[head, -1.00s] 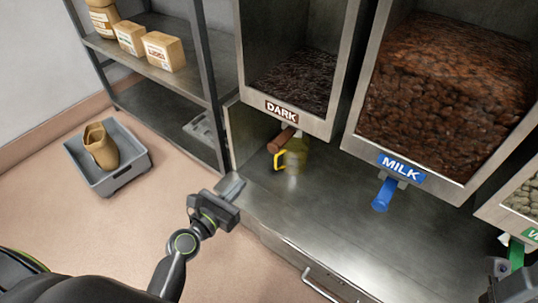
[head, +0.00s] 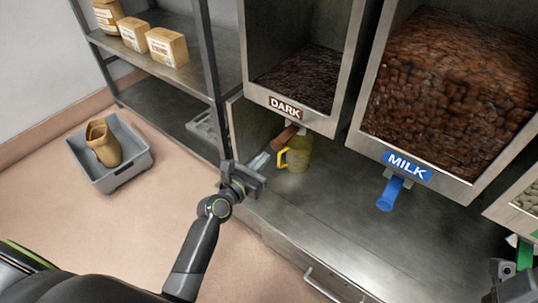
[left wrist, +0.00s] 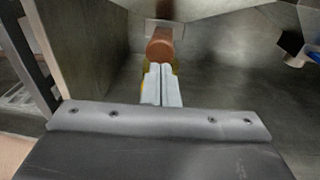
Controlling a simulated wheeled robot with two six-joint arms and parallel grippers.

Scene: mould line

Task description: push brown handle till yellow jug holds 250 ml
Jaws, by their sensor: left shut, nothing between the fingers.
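The brown handle (head: 284,138) sticks out under the bin labelled DARK (head: 287,105). In the left wrist view the round end of the brown handle (left wrist: 160,46) is just beyond my fingertips. The yellow jug (head: 298,155) stands on the steel counter below the handle, and its content cannot be made out. My left gripper (head: 260,162) is shut and empty, pointing at the handle; its fingers (left wrist: 163,84) hide most of the jug in the wrist view. I cannot tell whether they touch the handle. My right gripper (head: 510,275) is partly in view at the lower right edge.
The MILK bin with a blue handle (head: 390,194) hangs to the right, and a green handle (head: 525,254) is farther right. A steel shelf (head: 150,70) with boxes stands at the left. The counter (head: 350,215) is mostly clear.

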